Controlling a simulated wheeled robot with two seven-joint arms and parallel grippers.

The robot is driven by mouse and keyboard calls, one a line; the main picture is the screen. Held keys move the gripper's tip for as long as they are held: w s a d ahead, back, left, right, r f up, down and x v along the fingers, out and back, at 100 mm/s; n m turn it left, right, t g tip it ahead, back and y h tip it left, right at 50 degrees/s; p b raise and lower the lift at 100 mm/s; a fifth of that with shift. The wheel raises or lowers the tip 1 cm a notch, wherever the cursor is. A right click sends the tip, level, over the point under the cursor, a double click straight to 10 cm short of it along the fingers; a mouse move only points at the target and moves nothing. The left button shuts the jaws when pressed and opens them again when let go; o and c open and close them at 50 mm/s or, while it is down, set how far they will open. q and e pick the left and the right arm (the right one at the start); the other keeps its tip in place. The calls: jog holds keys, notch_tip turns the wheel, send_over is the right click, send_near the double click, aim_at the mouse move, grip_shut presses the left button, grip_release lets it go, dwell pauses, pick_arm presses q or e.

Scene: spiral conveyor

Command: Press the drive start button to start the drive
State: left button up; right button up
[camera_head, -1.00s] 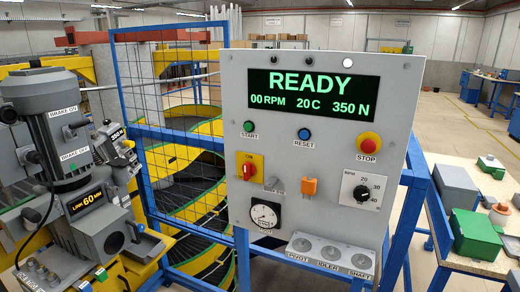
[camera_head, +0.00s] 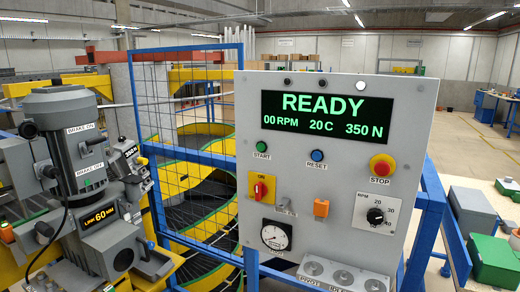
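The grey control panel (camera_head: 345,110) stands upright right of the middle of the head view. Its green start button (camera_head: 261,146), labelled START, sits at the upper left under the display. The display (camera_head: 326,117) reads READY, 00 RPM, 20 C, 350 N in green. The blue reset button (camera_head: 317,155) and the red stop button (camera_head: 382,164) on a yellow base are to its right. A red and yellow switch (camera_head: 262,188) marked ON sits below the start button. Neither of my grippers shows.
A grey motor unit (camera_head: 70,130) with a LINK 60 MM display stands at the left. A blue mesh fence (camera_head: 187,140) and the yellow-edged spiral conveyor (camera_head: 210,185) are behind. A bench with a green box (camera_head: 494,262) is at the right.

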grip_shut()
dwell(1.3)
